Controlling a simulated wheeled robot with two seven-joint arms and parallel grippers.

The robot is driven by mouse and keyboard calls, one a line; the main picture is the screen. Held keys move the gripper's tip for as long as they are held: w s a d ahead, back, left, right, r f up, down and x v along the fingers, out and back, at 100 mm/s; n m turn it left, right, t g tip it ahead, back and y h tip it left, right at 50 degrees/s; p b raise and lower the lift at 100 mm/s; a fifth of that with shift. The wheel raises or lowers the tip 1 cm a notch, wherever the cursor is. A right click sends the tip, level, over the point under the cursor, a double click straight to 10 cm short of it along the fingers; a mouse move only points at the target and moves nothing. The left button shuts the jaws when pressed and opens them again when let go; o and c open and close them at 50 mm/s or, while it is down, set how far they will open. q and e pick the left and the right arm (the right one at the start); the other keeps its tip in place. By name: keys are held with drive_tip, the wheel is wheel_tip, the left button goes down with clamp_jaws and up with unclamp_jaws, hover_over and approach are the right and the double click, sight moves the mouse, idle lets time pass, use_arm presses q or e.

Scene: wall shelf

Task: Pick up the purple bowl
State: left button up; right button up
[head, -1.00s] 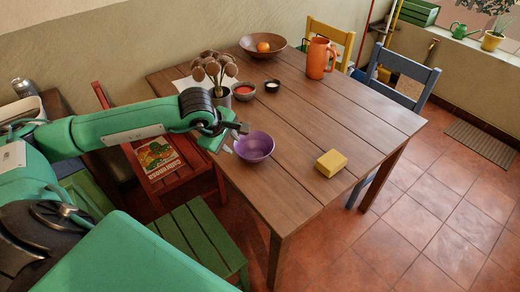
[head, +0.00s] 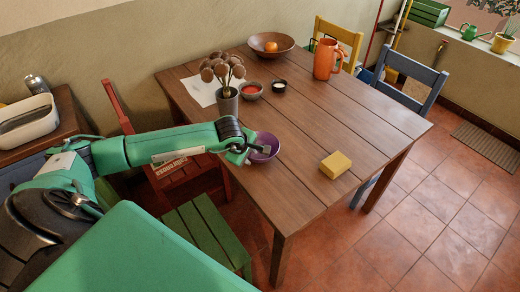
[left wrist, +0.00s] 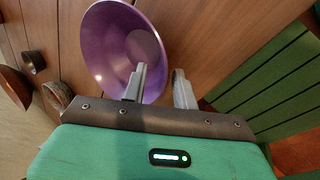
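The purple bowl (head: 268,139) stands on the wooden table (head: 310,180) near its left edge. It also shows in the left wrist view (left wrist: 108,50), its hollow facing the camera. My left gripper (head: 257,152) is at the bowl and hides part of it in the head view. In the left wrist view the left gripper (left wrist: 158,84) is open. One finger lies over the bowl's inside and the other is outside its rim. I cannot tell whether either finger touches the bowl. My right gripper is not in view.
A dark vase (head: 226,104) with brown flower heads and a small bowl of red food (head: 251,91) stand behind the bowl. A yellow block (head: 335,165) lies to the right. An orange pitcher (head: 325,59) is at the back. A green stool (head: 205,237) stands below the table's left edge.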

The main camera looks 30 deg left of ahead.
use_arm(q)
drive_tip(key=shift+w+f, duration=0.2)
drive_tip(key=shift+f, duration=0.3)
clamp_jaws()
